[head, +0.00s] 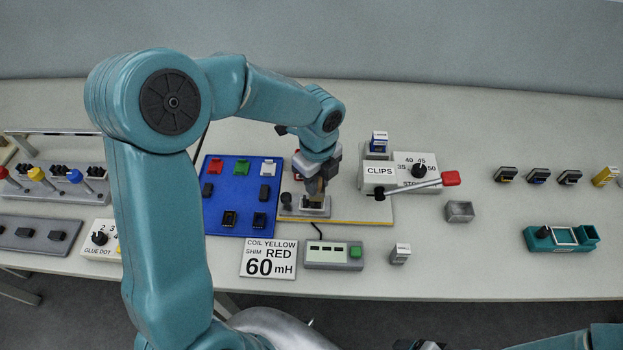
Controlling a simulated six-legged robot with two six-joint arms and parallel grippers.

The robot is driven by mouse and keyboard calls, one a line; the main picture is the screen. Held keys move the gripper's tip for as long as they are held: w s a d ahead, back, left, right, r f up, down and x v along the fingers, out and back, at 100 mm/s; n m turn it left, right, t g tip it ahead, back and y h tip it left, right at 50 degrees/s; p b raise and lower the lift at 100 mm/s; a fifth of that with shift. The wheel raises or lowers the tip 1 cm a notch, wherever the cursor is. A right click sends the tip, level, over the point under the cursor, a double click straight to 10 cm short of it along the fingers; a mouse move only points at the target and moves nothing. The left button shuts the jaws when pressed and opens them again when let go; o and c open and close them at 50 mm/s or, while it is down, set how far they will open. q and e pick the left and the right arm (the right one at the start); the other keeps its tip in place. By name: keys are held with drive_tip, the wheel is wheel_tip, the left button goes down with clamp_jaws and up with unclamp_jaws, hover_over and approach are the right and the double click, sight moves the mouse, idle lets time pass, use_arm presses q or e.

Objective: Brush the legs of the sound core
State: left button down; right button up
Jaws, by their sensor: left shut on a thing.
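My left gripper (317,183) is shut on a small brownish-yellow piece, mostly hidden between its fingers. It points down over a small grey fixture (314,208) on a yellow-edged board, and I cannot tell whether the piece touches it. Dark core-like parts lie on the blue mat (238,169), among them one at its left (207,190), one at its right (264,195) and two near its front edge (229,218). I cannot tell which is the sound core, and I cannot make out a brush. A dark part of my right gripper (418,345) barely shows at the bottom edge; its jaws are unclear.
A card (269,259) reads coil yellow, shim red, 60 mH. A meter with a green button (334,255) stands beside it. A teal tray (562,238) and small blocks stand right. The table's front right is mostly clear.

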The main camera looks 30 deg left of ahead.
use_arm(q)
drive_tip(key=shift+s+a, duration=0.6)
drive_tip(key=shift+a, duration=0.35)
drive_tip(key=shift+w+d+f, duration=0.1)
drive_tip(key=shift+w+d, duration=0.25)
drive_tip(key=shift+d, duration=0.2)
drive_tip(key=shift+w+d, duration=0.3)
drive_tip(key=shift+d, duration=0.2)
drive_tip(key=shift+a, duration=0.1)
drive_tip(key=shift+s+a, duration=0.65)
drive_tip(key=shift+a, duration=0.3)
drive_tip(key=shift+w+d, duration=0.35)
drive_tip(key=shift+d, duration=0.2)
drive_tip(key=shift+w+d, duration=0.3)
drive_tip(key=shift+d, duration=0.2)
wheel_tip(320, 180, up, 9)
drive_tip(key=p, duration=0.7)
drive_tip(key=shift+p, duration=0.4)
